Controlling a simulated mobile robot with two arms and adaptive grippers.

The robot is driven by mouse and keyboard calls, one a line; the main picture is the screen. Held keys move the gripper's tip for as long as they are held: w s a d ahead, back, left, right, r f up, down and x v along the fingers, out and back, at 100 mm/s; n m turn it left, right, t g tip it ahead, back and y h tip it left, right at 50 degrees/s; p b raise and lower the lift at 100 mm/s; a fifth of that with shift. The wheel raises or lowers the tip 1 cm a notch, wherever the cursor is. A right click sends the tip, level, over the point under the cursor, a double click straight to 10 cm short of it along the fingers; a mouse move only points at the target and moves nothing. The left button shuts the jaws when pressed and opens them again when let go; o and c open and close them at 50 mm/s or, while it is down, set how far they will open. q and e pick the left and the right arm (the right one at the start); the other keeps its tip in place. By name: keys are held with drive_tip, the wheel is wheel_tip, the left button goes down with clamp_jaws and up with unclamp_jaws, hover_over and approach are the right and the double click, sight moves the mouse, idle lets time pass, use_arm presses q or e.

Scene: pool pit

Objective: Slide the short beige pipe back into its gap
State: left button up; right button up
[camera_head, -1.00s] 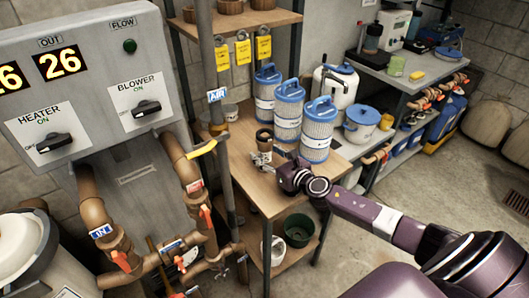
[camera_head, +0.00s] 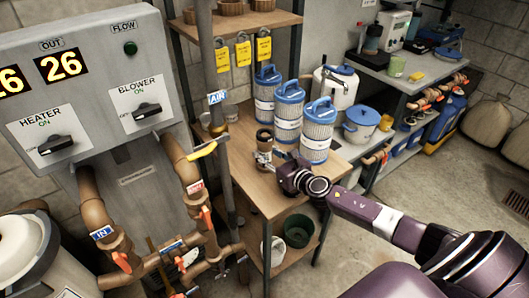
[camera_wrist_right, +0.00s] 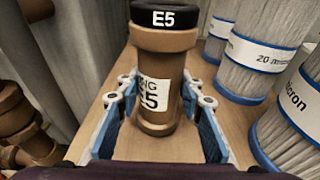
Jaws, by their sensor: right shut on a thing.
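A short brown-beige pipe piece (camera_head: 264,139) stands upright on the wooden table. In the right wrist view the pipe (camera_wrist_right: 160,65) has a black top band marked E5, a white label and a flared lower end. My right gripper (camera_head: 263,157) is at its lower part, fingers on both sides. In the wrist view the blue-padded fingers of my right gripper (camera_wrist_right: 158,102) flank the pipe and are shut on it. The finger contact is partly hard to see. My left gripper is out of view. I cannot clearly make out the gap.
Blue-lidded filter cartridges (camera_head: 289,110) stand close behind the pipe on the wooden table (camera_head: 243,167). A vertical grey pipe (camera_head: 222,150) and brown plumbing (camera_head: 181,160) are to the left, below the control panel (camera_head: 90,80). Green and white buckets stand on the lower shelf.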

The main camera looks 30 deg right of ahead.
drive_tip(key=shift+r+p, duration=1)
drive_tip(key=shift+r, duration=0.25)
drive_tip(key=shift+r, duration=0.1)
